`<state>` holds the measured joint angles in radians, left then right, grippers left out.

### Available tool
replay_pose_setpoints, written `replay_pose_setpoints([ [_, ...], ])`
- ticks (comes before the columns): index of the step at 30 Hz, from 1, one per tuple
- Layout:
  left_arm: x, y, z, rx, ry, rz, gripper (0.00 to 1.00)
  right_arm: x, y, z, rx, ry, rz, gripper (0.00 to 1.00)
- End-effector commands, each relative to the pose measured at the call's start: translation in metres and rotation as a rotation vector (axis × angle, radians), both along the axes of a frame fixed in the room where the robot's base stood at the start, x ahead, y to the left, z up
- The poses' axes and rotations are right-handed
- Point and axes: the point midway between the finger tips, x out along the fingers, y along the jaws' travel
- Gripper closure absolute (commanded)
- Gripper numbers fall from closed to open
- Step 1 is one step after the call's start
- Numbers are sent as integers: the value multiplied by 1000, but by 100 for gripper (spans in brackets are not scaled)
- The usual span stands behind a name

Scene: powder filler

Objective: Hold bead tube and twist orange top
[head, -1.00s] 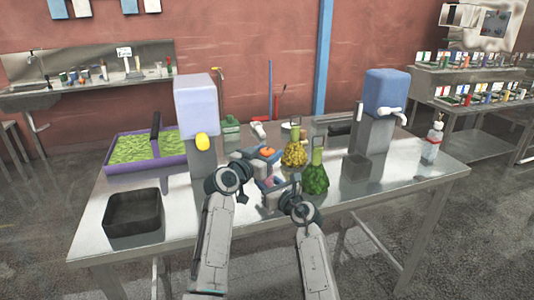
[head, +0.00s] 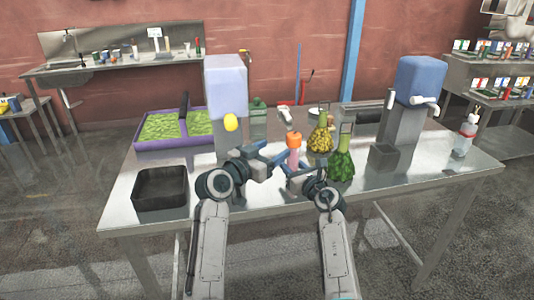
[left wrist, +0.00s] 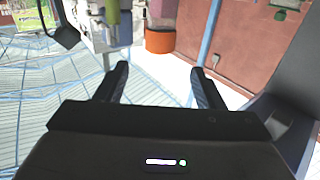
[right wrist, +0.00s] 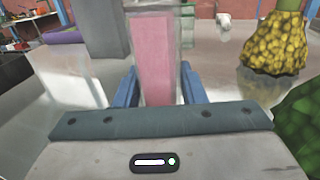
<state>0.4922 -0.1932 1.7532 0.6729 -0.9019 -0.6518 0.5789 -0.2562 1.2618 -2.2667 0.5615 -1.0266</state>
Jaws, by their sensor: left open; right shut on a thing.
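The bead tube (head: 294,158) is a clear tube with pink contents, upright, with an orange top (head: 294,139). My right gripper (head: 291,178) is shut on the tube's lower part; the right wrist view shows the pink tube (right wrist: 153,60) between its fingers, with the top out of frame. My left gripper (head: 277,153) is open and empty, just left of the orange top. In the left wrist view the orange top (left wrist: 160,41) is ahead of the open fingers (left wrist: 160,85), not between them. Whether the tube touches the table is hard to tell.
A dispenser with a lavender tank (head: 226,90) stands left, and a blue-tank one (head: 420,80) right. Yellow (head: 321,140) and green (head: 341,165) flasks stand close right of the tube. A black tray (head: 160,188) and purple-rimmed green tray (head: 165,145) are at left.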

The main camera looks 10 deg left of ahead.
Motion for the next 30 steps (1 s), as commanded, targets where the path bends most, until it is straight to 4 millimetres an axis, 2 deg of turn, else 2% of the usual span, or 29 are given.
replay_pose_setpoints([
  [5,-12,8,0,1,0,0,38,0,0,0,0,0,0,91],
  [15,-12,8,0,1,1,-1,38,0,0,0,0,0,0,91],
  [26,15,-11,2,-1,0,-1,38,0,0,0,0,0,0,91],
  [30,36,-26,2,-2,0,-2,38,0,0,0,0,0,0,91],
])
